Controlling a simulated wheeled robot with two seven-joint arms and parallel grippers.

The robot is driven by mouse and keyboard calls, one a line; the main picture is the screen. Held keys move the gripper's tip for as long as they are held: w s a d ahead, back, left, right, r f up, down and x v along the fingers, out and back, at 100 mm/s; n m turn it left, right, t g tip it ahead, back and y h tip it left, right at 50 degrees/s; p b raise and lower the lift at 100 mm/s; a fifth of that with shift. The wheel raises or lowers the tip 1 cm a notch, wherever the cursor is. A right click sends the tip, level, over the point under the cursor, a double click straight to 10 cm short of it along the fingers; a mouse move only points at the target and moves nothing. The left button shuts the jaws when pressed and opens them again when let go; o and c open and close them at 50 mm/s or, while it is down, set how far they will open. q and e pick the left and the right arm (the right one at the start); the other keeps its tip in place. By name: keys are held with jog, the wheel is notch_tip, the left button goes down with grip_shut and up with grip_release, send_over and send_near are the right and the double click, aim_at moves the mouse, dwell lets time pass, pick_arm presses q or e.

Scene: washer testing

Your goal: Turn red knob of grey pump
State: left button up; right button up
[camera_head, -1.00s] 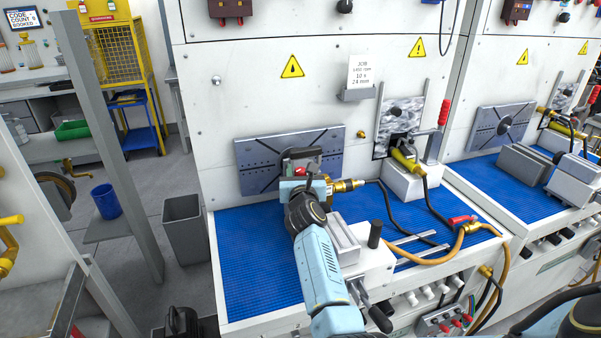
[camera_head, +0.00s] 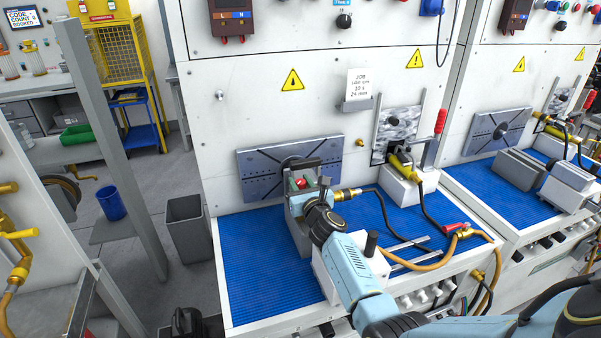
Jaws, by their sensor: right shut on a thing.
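The grey pump (camera_head: 296,226) stands on the blue mat in front of a slotted metal plate, with a dark handle on top and a brass fitting on its right. The red knob (camera_head: 301,183) shows as a small red patch at the pump's upper front, partly covered. My right gripper (camera_head: 308,190) is at the knob, shut on it; its fingertips are mostly hidden by my wrist. My right arm reaches in from the lower right. My left gripper is not in view.
The blue mat (camera_head: 251,282) is bare left of the pump. A black hose (camera_head: 385,207) leaves the brass fitting to the right. A red-handled valve (camera_head: 457,229) and a clamp with a red grip (camera_head: 440,122) stand at the right. A grey bin (camera_head: 190,236) is on the floor at left.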

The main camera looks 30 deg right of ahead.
jog(key=n+y+p, duration=0.1)
jog(key=y, duration=0.1)
jog(key=shift+d+n+y, duration=0.15)
jog(key=shift+n+y, duration=0.75)
jog(key=shift+y, duration=0.3)
jog(key=shift+f+n+y+b, duration=0.2)
jog(key=shift+n+y+b, duration=0.25)
jog(key=shift+n+y, duration=0.5)
pick_arm(q)
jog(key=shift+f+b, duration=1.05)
jog(key=shift+b, duration=0.45)
pick_arm(e)
jog(key=shift+n+g+y, duration=0.5)
jog(key=shift+n+y, duration=0.75)
jog(key=shift+y, duration=1.1)
jog(key=shift+r, duration=0.1)
jog(key=o, duration=1)
jog(key=shift+c, duration=0.2)
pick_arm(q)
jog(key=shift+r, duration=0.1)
pick_arm(e)
jog(key=v, duration=1.3)
jog(key=shift+s, duration=0.15)
